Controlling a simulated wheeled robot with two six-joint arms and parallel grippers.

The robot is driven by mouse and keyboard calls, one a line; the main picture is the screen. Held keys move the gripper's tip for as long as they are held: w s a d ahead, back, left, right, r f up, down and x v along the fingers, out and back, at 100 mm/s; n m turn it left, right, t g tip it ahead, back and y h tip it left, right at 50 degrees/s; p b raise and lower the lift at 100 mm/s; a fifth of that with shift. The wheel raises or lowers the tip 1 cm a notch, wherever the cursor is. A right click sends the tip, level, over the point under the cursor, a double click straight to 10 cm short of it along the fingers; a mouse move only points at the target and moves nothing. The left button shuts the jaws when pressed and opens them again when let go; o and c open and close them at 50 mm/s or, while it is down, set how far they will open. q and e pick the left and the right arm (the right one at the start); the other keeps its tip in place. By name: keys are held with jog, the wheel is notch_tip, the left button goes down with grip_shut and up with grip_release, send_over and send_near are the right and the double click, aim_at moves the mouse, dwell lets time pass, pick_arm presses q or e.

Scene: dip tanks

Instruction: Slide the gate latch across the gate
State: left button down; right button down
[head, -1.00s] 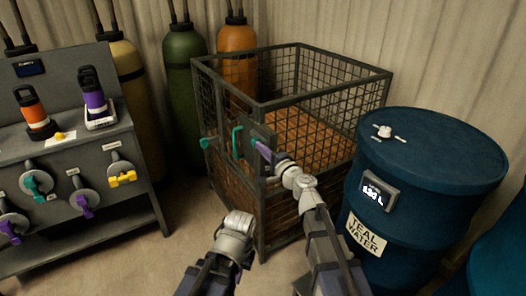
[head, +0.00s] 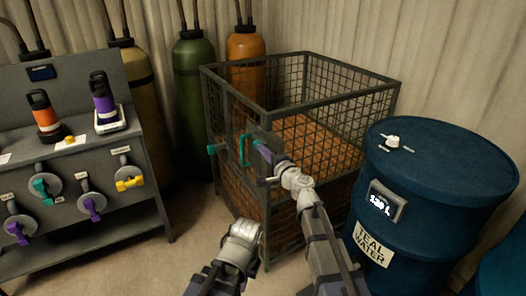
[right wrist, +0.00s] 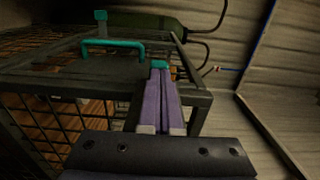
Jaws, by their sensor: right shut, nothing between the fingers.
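The wire-mesh cage (head: 350,75) has a dark plate on its near-left side with a teal U-shaped handle (head: 244,151). A teal knob (head: 211,149) sticks out to the left of the handle. In the right wrist view the handle (right wrist: 113,46) and knob (right wrist: 101,16) lie beyond the fingers, and a small teal piece (right wrist: 159,64) shows right at the fingertips. My right gripper (head: 261,147), with purple fingers, is shut and empty beside the plate, right of the handle. Whether it touches the teal piece I cannot tell. My left arm's wrist shows low in the middle; its fingers are out of sight.
A blue drum (head: 440,165) labelled teal water stands close to the right of my right arm. A grey console (head: 70,165) with bottles and valves stands at the left. Gas cylinders (head: 194,75) stand behind. Floor is bare between console and cage.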

jog(key=v, duration=1.3)
jog(key=shift+s+d, duration=0.15)
jog(key=shift+s, duration=0.2)
jog(key=s+a+f+n+g+h, duration=0.1)
jog(key=s+f+n+g, duration=0.35)
jog(key=f, duration=0.25)
jog(key=s+a+f+n+g, duration=0.1)
jog(key=s+f+n+g, duration=0.3)
jog(key=f, duration=0.3)
jog(key=s+d+f+n+g+h, duration=0.4)
jog(key=s+d+f+g+h, duration=0.35)
jog(key=d, duration=0.55)
jog(key=s+a+r+n+p, duration=0.1)
jog(key=s+a+r+p, duration=0.1)
jog(key=r+p, duration=0.5)
jog(key=s+a+r+n+h+p, duration=0.1)
jog(key=s+a+r+p, duration=0.2)
jog(key=a+r+p, duration=0.2)
jog(key=s+a+r+n+p, duration=0.1)
jog(key=a+r+p, duration=0.3)
jog(key=r+p, duration=0.7)
jog(key=shift+s+a+r+h+p, duration=0.25)
jog(key=shift+s+h+p, duration=0.15)
jog(key=shift+s, duration=0.25)
